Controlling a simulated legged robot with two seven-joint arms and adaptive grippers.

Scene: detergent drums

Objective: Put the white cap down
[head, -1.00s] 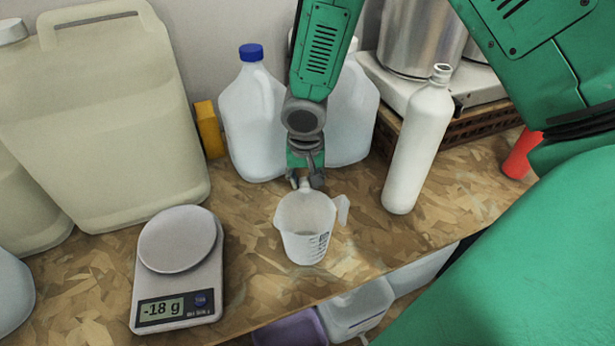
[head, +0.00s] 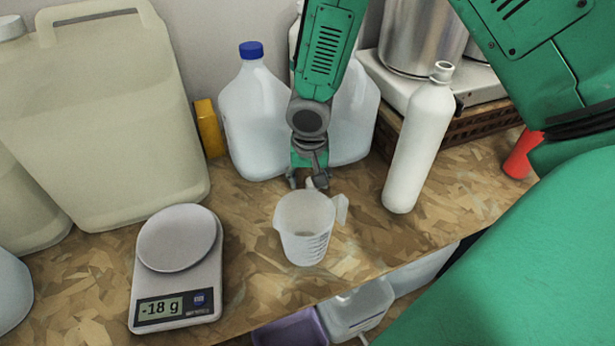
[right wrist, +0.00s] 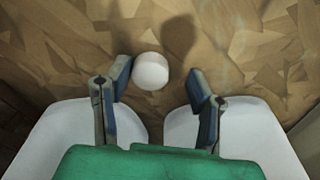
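The white cap (right wrist: 151,71) shows in the right wrist view between the spread fingers of my right gripper (right wrist: 158,79). It is close beside the left finger in that view and clear of the right one. It appears to rest on the wood-chip table, though its underside is hidden. In the head view my right gripper (head: 307,181) is low over the table, just behind the measuring cup. Only a small part of the cap (head: 310,184) shows there, between the fingers. My left gripper is in neither view.
The clear measuring cup (head: 304,228) stands directly in front of the gripper. White jugs (head: 255,120) stand behind it and a white bottle (head: 420,140) at right. A scale (head: 178,265) reading -18 g is at front left. Table between scale and cup is free.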

